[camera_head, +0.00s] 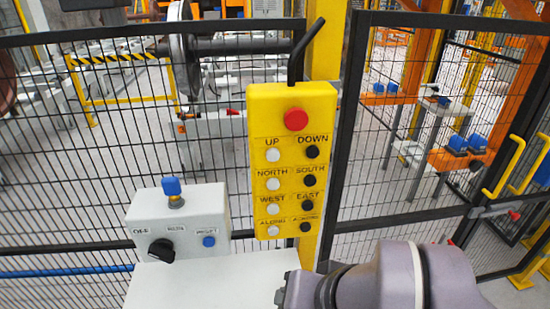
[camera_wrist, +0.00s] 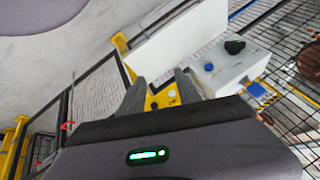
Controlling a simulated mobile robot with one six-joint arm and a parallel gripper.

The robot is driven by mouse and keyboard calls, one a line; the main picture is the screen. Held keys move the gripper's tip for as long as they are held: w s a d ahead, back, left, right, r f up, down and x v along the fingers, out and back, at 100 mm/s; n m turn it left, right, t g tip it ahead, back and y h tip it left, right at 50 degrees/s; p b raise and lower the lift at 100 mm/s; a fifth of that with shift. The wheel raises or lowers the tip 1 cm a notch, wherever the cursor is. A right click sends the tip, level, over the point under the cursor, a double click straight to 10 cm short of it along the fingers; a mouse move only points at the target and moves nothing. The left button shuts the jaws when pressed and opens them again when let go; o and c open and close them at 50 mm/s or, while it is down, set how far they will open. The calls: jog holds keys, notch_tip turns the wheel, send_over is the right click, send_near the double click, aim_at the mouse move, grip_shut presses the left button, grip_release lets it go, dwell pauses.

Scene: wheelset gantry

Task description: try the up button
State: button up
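The yellow control pendant (camera_head: 264,108) hangs upright in front of the mesh fence in the head view. Its white UP button (camera_head: 273,155) is at the upper left of the button rows, below a red mushroom button (camera_head: 296,119) and left of the black DOWN button (camera_head: 312,152). The UP button is uncovered. My gripper (camera_wrist: 161,77) shows in the wrist view with its two fingers apart and nothing held. Part of the yellow pendant (camera_wrist: 163,98) shows between the fingers; I cannot tell which buttons these are. In the head view my arm is at the lower right, below the pendant.
A grey control box (camera_head: 195,211) with a blue knob, a black rotary switch and a blue button stands left of the pendant. A white surface (camera_head: 200,282) lies below. Dark mesh fence (camera_head: 85,150) runs behind; a yellow post backs the pendant.

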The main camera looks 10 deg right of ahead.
grip_shut()
dwell(1.9)
